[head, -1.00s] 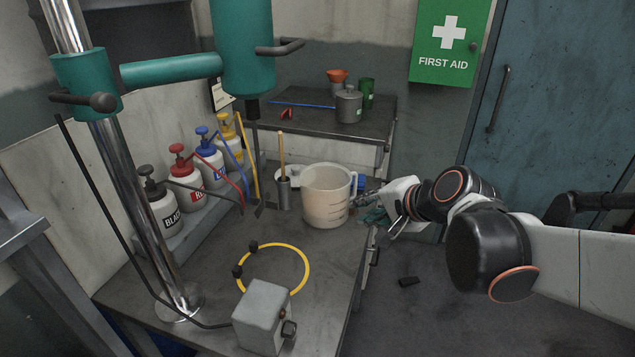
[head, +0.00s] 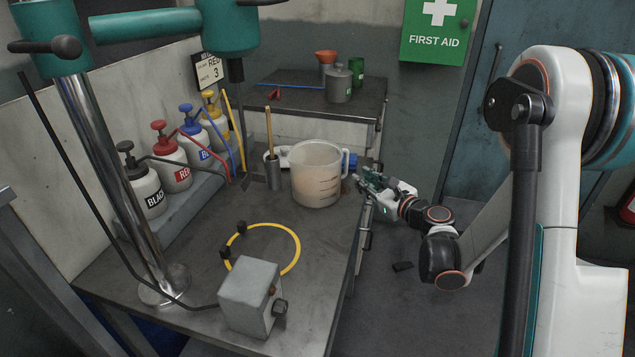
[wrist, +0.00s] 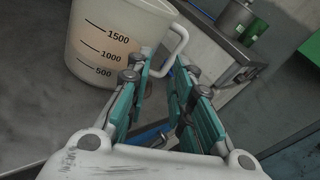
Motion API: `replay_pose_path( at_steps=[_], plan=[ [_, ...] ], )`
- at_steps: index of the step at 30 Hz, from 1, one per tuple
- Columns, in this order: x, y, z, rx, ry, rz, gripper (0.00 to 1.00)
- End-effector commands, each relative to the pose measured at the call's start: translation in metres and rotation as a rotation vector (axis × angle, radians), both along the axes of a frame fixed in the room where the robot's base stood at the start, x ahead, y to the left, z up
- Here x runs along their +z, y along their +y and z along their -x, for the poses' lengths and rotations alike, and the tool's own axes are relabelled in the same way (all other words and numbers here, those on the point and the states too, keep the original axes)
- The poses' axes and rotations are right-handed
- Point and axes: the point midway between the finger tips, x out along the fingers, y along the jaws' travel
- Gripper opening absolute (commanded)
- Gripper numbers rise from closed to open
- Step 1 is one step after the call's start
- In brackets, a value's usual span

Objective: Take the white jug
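The white jug (head: 317,180) stands upright on the metal bench, translucent with dark graduation marks and a handle on its right side. In the wrist view the jug (wrist: 105,45) fills the upper left, marked 500, 1000 and 1500, and its handle (wrist: 181,48) is just beyond the fingertips. My gripper (head: 362,178) is to the right of the jug at the bench edge. In the wrist view my gripper (wrist: 161,72) shows its teal-padded fingers apart with an empty gap between them. The handle does not appear to be between the fingers.
Black, red, blue and yellow pump bottles (head: 180,170) line the left. A stirring stick stands in a grey cup (head: 274,172) beside the jug. A yellow ring (head: 292,240) and grey box (head: 250,295) lie in front. A second bench (head: 375,105) is behind.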

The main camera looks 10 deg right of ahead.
Motion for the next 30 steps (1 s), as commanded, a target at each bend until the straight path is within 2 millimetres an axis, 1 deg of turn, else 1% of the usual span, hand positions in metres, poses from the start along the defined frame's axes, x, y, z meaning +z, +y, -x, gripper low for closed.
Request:
replay_pose_path(
  at_steps=[1,3,7,11,14,20,24,27,30],
  plan=[
    [-0.013,-0.006,-0.003,-0.015,0.004,-0.06,0.21],
    [-0.023,-0.013,-0.006,-0.032,0.01,-0.137,0.21],
    [-0.036,-0.022,-0.009,-0.054,0.016,-0.239,0.21],
    [-0.041,-0.025,-0.01,-0.062,0.019,-0.286,0.21],
    [-0.04,-0.024,-0.016,-0.062,0.019,-0.296,0.21],
    [-0.037,-0.014,-0.037,-0.061,0.02,-0.294,0.21],
    [-0.039,-0.003,-0.063,-0.061,0.019,-0.293,0.21],
    [-0.043,0.003,-0.076,-0.06,0.02,-0.293,0.21],
    [-0.043,0.006,-0.085,-0.062,0.019,-0.293,0.21]
  ],
)
